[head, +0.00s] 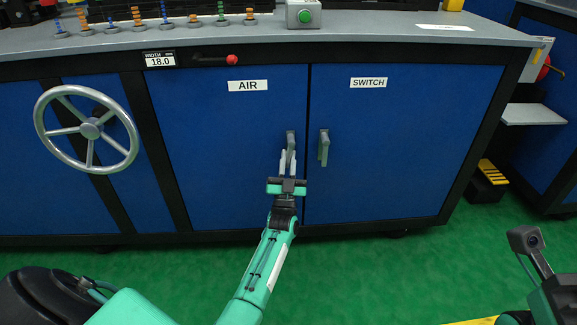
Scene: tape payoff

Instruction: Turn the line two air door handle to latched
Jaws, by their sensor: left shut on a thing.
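The grey air door handle (291,141) is on the right edge of the blue air door (220,130), under the label AIR (248,86). It looks roughly upright, its lower part partly hidden by my fingers. My left gripper (288,160) reaches up from below and is shut on this handle. A similar grey handle (324,148) hangs downward on the switch door (390,150), just right of it. Part of my right arm (540,270) shows at the lower right; its gripper fingers are not visible.
A grey handwheel (91,130) stands out at the left. A small red-knobbed lever (231,60) sits under the worktop (400,30). The worktop bears several colored spools and a green button box (303,15). The green floor (390,270) in front is clear.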

